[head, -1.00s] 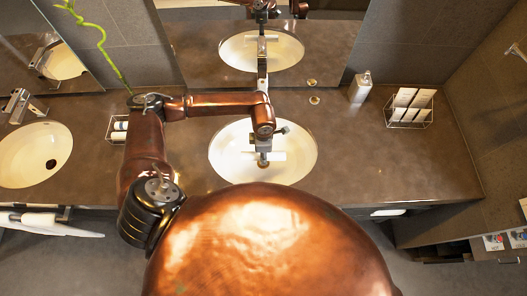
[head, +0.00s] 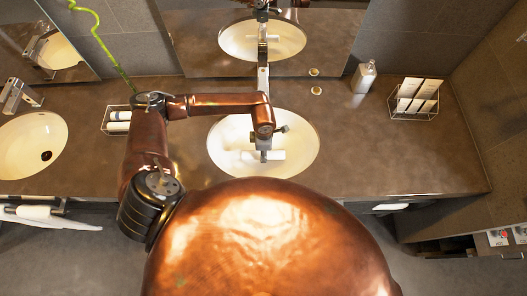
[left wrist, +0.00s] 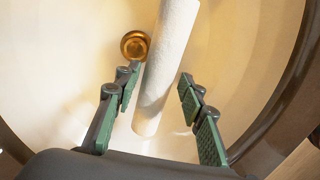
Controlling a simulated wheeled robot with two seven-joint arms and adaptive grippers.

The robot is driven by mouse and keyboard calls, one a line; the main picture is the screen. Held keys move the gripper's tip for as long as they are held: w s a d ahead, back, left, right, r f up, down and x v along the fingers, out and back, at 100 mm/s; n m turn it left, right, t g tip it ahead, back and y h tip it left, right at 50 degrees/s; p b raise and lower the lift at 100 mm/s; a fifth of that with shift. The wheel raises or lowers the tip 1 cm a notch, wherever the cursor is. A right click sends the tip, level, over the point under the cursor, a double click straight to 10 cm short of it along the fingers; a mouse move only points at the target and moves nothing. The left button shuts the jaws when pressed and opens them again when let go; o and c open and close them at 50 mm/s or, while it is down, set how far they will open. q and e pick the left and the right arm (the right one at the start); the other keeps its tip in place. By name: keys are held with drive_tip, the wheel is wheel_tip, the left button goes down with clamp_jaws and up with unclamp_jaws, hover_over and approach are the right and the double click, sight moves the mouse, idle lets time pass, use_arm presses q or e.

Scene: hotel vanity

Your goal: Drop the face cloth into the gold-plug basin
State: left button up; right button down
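The face cloth (left wrist: 166,65), a white roll, is in the basin (head: 222,142) in the middle of the counter. In the left wrist view it runs lengthwise between the fingers of my left gripper (left wrist: 160,72), with narrow gaps on both sides. The gold plug (left wrist: 135,44) shows just left of the cloth. In the head view the cloth (head: 272,155) lies crosswise under my left gripper (head: 264,157). The left gripper looks open; whether the cloth rests fully on the basin floor is hard to tell. My right gripper is not in view.
A second basin (head: 25,150) with a dark plug is at the left. A bottle (head: 364,77) and a wire rack with cards (head: 415,98) stand at the back right.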

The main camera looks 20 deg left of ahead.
use_arm(q)
drive_tip(key=o, duration=0.4)
drive_tip(key=shift+r, duration=0.1)
wheel_tip(320, 180, up, 12)
idle(0.5)
idle(1.1)
